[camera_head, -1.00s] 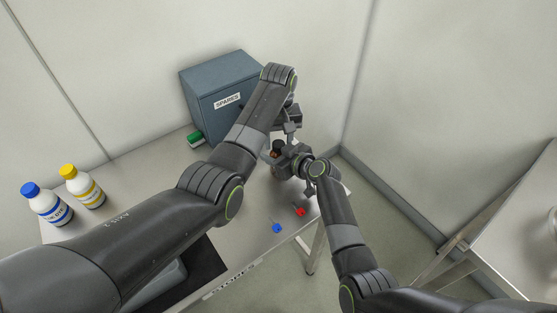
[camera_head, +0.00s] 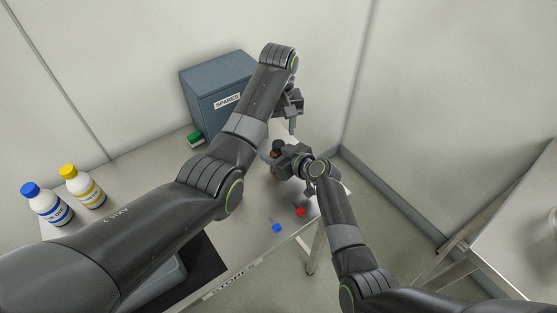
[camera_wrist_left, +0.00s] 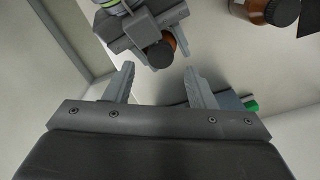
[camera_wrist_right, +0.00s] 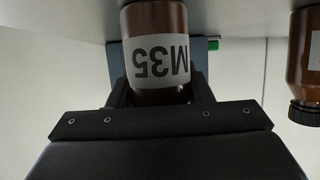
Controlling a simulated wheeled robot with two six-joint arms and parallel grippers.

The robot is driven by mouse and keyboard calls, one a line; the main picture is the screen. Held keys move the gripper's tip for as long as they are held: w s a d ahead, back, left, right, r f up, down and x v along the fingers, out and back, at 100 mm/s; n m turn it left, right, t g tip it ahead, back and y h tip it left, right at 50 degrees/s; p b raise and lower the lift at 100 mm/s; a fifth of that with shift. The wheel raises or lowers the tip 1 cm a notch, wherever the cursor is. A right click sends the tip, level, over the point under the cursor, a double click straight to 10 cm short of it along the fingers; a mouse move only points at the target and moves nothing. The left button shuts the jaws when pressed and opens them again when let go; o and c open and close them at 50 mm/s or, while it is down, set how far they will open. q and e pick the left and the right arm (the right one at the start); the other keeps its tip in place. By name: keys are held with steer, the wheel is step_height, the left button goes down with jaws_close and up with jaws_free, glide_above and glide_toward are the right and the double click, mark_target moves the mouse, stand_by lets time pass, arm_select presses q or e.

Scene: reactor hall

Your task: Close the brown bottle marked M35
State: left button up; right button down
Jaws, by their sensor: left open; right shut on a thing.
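The brown bottle marked M35 (camera_wrist_right: 158,62) stands between the fingers of my right gripper (camera_wrist_right: 158,92), which is shut on it. Its label reads upside down in the right wrist view, and its upper part is hidden there by the gripper. In the left wrist view the held bottle shows a dark round top (camera_wrist_left: 159,54), seemingly a black cap; how tightly it sits cannot be told. My left gripper (camera_wrist_left: 160,72) is open and empty, facing the held bottle and apart from it. In the head view the left gripper (camera_head: 292,128) is partly hidden behind its arm.
A second brown bottle with a black cap (camera_wrist_left: 281,11) stands nearby, also in the right wrist view (camera_wrist_right: 306,55). A grey SPARES box (camera_head: 215,85) is behind. Blue-capped (camera_head: 48,205) and yellow-capped (camera_head: 82,187) bottles stand left. Small blue (camera_head: 277,227) and red (camera_head: 300,211) items lie in front.

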mark_target(278, 144)
arm_select(q)
steer(key=shift+r, duration=0.1)
step_height(278, 144, up, 3)
steer(key=n, duration=0.5)
steer(key=shift+r, duration=0.15)
steer(key=shift+f, duration=4.05)
steer(key=shift+c, duration=0.2)
steer(key=c, duration=1)
steer(key=shift+m, duration=1.5)
